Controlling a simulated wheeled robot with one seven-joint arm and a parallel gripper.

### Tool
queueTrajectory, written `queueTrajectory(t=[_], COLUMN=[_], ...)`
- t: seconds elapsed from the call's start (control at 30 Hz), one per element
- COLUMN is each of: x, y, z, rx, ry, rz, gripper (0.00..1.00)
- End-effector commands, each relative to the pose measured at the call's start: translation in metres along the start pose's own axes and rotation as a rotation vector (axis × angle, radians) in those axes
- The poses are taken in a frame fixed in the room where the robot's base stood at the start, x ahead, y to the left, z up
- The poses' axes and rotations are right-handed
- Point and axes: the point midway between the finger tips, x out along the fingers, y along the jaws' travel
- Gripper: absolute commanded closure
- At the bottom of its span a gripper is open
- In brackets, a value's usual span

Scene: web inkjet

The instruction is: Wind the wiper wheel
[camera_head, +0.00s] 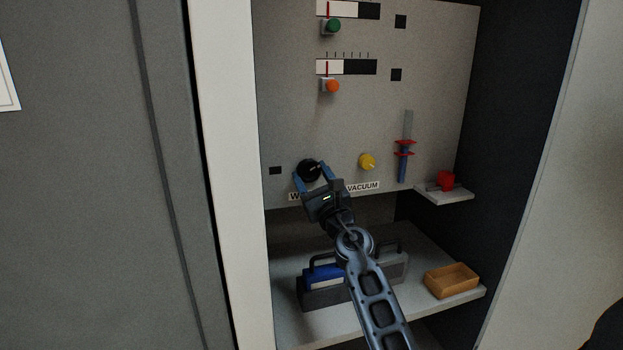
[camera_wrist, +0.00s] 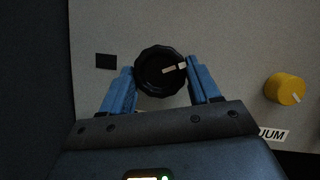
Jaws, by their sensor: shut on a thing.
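The wiper wheel is a black, faceted knob (camera_head: 309,169) low on the grey panel, above a label that starts with "W" and is partly covered by my gripper. In the wrist view the wheel (camera_wrist: 160,72) shows a pale pointer mark directed to the right and slightly up. A second small pale mark sits at its right edge. My gripper (camera_head: 313,174) has its blue fingers on either side of the wheel and is shut on it. In the wrist view the fingers (camera_wrist: 162,85) flank the wheel's left and right lower sides.
Orange (camera_head: 333,86) and green (camera_head: 333,27) knobs are above. A red object (camera_head: 446,181) lies on a small ledge.

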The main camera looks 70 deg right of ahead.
Motion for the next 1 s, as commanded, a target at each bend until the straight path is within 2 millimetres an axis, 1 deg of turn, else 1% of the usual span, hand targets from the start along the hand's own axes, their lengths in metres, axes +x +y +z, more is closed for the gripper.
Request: queueTrajectory(t=[0.6, 0.8, 1.0], x=[0.0015, 0.0017, 0.0016], y=[-0.0049, -0.0055, -0.0051], z=[0.0030, 0.0036, 0.0037], rx=[-0.527, -0.657, -0.743], ry=[-0.001, -0.001, -0.002], rz=[0.218, 0.271, 0.308], gripper=[0.69, 0.69, 0.69])
